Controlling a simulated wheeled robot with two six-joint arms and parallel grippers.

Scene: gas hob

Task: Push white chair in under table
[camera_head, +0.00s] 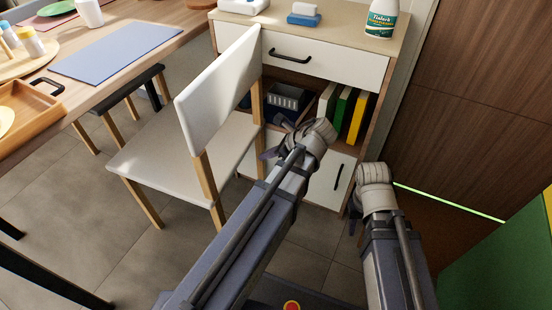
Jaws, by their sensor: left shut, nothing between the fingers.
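The white chair (150,160) with wooden legs stands at the right of the wooden table (150,14). Its white backrest (215,95) is on the right, and its seat is apart from the table edge, with floor showing between them. My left gripper (268,153) is shut and empty, just right of the chair's rear wooden post; I cannot tell whether it touches. My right gripper (354,218) is in front of the cabinet's right edge, small and dark, mostly hidden behind its wrist; I cannot tell its opening.
A white-fronted cabinet (320,62) stands behind the chair, with books (345,108) on its shelf. A dark stool (125,90) stands by the table beyond the chair. Another dark seat (45,275) is at lower left. A green object (505,255) is at right. Tiled floor (80,210) lies open left of the chair.

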